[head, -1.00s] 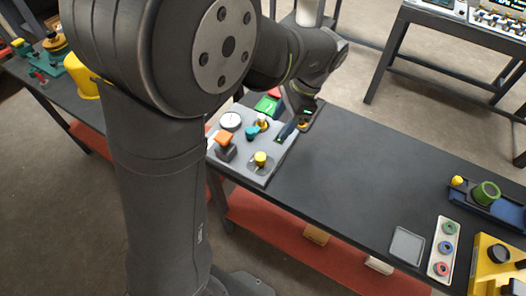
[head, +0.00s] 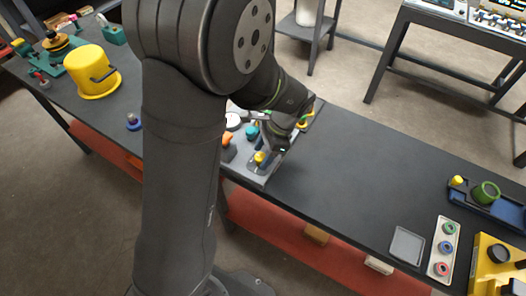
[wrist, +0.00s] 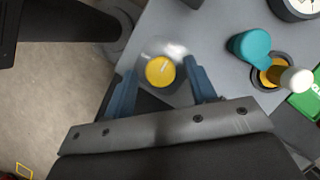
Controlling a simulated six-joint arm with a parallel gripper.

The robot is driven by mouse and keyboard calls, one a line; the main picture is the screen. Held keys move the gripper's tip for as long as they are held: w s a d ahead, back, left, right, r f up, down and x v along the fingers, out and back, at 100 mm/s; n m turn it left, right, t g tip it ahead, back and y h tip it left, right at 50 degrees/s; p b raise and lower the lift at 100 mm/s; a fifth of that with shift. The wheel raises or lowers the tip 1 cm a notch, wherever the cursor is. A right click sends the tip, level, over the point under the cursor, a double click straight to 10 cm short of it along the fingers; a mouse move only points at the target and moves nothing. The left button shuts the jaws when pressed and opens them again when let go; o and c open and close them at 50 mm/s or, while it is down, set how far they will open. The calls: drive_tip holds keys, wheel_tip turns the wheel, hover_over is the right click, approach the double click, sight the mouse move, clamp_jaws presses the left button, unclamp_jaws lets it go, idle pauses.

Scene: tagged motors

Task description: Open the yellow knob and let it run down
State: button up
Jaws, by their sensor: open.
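The yellow knob (wrist: 160,71) shows from above in the wrist view, a round cap on a grey panel with a pale, shiny ring around it. In the head view the yellow knob (head: 259,157) sits near the front of the panel (head: 251,177), partly hidden by my gripper. My gripper (wrist: 160,66) is open. Its two blue fingers lie on either side of the knob in the wrist view, with gaps between them and it. I cannot tell how far the fingertips reach down beside the knob.
The panel also carries a teal handle (wrist: 251,45), an orange knob (head: 227,141) and a white round dial (head: 233,121).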

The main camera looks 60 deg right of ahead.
drive_tip(key=c, duration=0.9)
drive_tip(key=shift+c, duration=0.2)
drive_tip(key=shift+n, duration=0.4)
drive_tip(key=n, duration=0.2)
drive_tip(key=n+g, duration=0.1)
drive_tip(key=shift+w+d+n+g+y, duration=0.2)
drive_tip(key=shift+n+g+y, duration=0.1)
drive_tip(key=shift+n+y, duration=0.1)
drive_tip(key=n, duration=0.2)
drive_tip(key=n+g, duration=0.1)
drive_tip(key=n, duration=0.1)
drive_tip(key=shift+w+n+g, duration=0.15)
drive_tip(key=shift+n+g, duration=0.15)
drive_tip(key=n+g, duration=0.1)
drive_tip(key=n, duration=0.3)
drive_tip(key=shift+w+a+g, duration=0.1)
drive_tip(key=shift+w+g, duration=0.05)
drive_tip(key=shift+g, duration=0.25)
drive_tip(key=n+g, duration=0.1)
drive_tip(key=n, duration=0.3)
drive_tip(key=shift+w+n+h, duration=0.1)
drive_tip(key=shift+n+h, duration=0.2)
drive_tip(key=shift+h, duration=0.1)
drive_tip(key=o, duration=0.9)
